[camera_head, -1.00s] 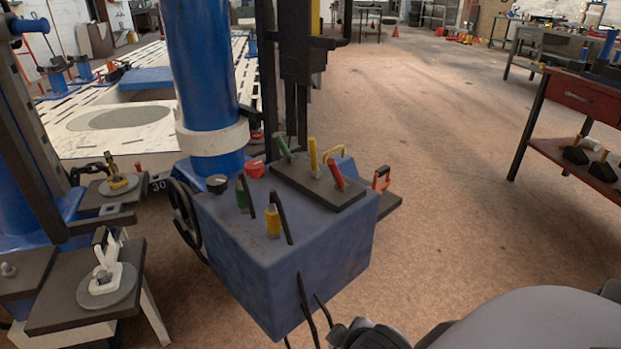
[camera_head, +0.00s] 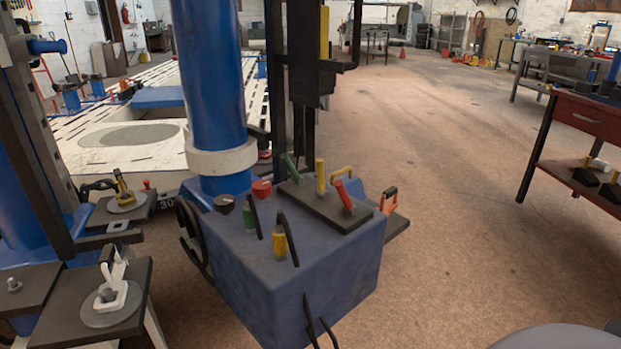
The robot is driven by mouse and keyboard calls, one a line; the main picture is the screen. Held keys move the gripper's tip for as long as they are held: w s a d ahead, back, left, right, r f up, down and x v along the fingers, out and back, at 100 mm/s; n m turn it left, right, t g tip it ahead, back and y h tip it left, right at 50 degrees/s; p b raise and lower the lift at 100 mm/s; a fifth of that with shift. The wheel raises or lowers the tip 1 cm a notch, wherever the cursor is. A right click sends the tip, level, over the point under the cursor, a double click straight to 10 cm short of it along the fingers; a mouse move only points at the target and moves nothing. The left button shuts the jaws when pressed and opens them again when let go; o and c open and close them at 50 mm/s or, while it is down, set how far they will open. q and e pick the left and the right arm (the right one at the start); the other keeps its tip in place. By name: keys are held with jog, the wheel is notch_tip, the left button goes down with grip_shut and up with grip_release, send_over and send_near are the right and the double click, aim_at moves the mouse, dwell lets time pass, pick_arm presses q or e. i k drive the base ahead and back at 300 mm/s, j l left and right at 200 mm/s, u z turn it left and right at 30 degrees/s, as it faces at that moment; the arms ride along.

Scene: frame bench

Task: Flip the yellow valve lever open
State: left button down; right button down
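Two yellow parts stand with a green and a red lever on the black plate (camera_head: 318,208) on top of the blue box (camera_head: 335,255). One is a straight upright yellow lever (camera_head: 320,176), the other a bent yellow handle (camera_head: 342,172) behind it. The green lever (camera_head: 288,164) leans left and the red lever (camera_head: 343,194) leans too. I cannot tell which yellow part is the valve lever, or whether it is open. Neither gripper shows. A grey rounded part of mine (camera_head: 560,338) shows at the lower right.
A blue column (camera_head: 208,90) and black uprights (camera_head: 302,60) rise behind the box. A platform with a white clamp (camera_head: 113,295) stands at the left. A red-drawer bench (camera_head: 590,118) stands at the right. Open floor (camera_head: 450,200) lies between.

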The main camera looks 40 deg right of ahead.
aim_at(321, 191)
jog(key=i+z, duration=0.1)
jog(key=z, duration=0.3)
jog(key=i+z, duration=0.1)
jog(key=z, duration=0.25)
jog(key=i+z, duration=0.1)
jog(key=z, duration=0.3)
jog(key=j+z, duration=0.1)
jog(key=z, duration=0.3)
jog(key=i+j, duration=0.05)
